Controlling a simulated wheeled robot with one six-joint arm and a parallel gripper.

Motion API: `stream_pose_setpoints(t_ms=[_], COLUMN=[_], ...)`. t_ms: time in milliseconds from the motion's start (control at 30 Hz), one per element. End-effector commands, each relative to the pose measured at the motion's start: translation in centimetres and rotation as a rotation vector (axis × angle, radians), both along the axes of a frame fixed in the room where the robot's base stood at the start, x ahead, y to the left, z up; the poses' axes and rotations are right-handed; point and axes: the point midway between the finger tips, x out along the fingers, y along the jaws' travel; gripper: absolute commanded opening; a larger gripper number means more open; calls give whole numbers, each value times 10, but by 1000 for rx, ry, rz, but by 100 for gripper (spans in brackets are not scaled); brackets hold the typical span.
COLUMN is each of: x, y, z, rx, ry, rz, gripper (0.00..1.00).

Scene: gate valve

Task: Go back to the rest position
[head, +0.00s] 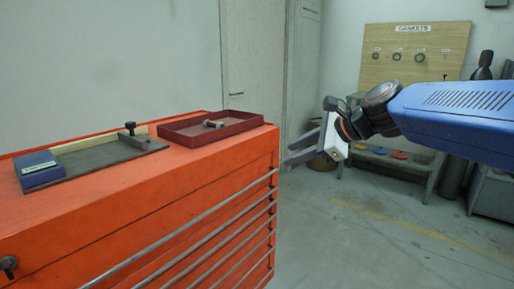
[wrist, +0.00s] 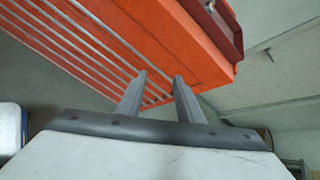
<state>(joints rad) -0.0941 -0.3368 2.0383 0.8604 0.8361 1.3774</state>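My gripper (head: 290,152) is at the end of my blue arm, which reaches in from the right in the head view. Its two grey fingers stand apart with nothing between them. In the wrist view the fingers (wrist: 160,78) are open and empty, in front of the orange cabinet (wrist: 135,35). In the head view the gripper is just right of the front corner of the orange tool cabinet (head: 120,205), about level with its upper drawers. I cannot tell whether the fingertips touch the cabinet.
On the cabinet top are a dark red tray (head: 185,131) with a small part in it, a grey plate (head: 105,157) and a blue box (head: 37,165). A gasket board (head: 413,58) stands behind a low bench (head: 375,158). The floor (head: 340,240) right of the cabinet is clear.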

Motion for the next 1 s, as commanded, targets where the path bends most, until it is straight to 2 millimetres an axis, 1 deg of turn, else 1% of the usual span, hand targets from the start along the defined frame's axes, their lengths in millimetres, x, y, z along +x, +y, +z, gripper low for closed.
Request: stream_pose_setpoints(t_ms=[33, 133, 267, 300, 467, 500, 600, 700, 800, 900, 1000], x=[-13, -45, -91, -105, -161, -175, -206, -231, -247, -256, -258], y=[-8, -26, -57, -67, -108, -118, -143, -163, -177, -184, -187], z=[-10, -37, -79, -92, -143, -156, -184, -207, -222, -230, -232], rx=[-68, -244, -514, -593, -902, -973, -1133, -1253, -1330, -1370, -1381], ry=[-33, -112, -216, -243, -335, -351, -382, -399, -406, -409, -409], rz=[37, 145, 332, 395, 670, 744, 927, 1088, 1207, 1274, 1293], gripper=[33, 33, 33, 33, 33, 33, 33, 33, 33, 33, 33])
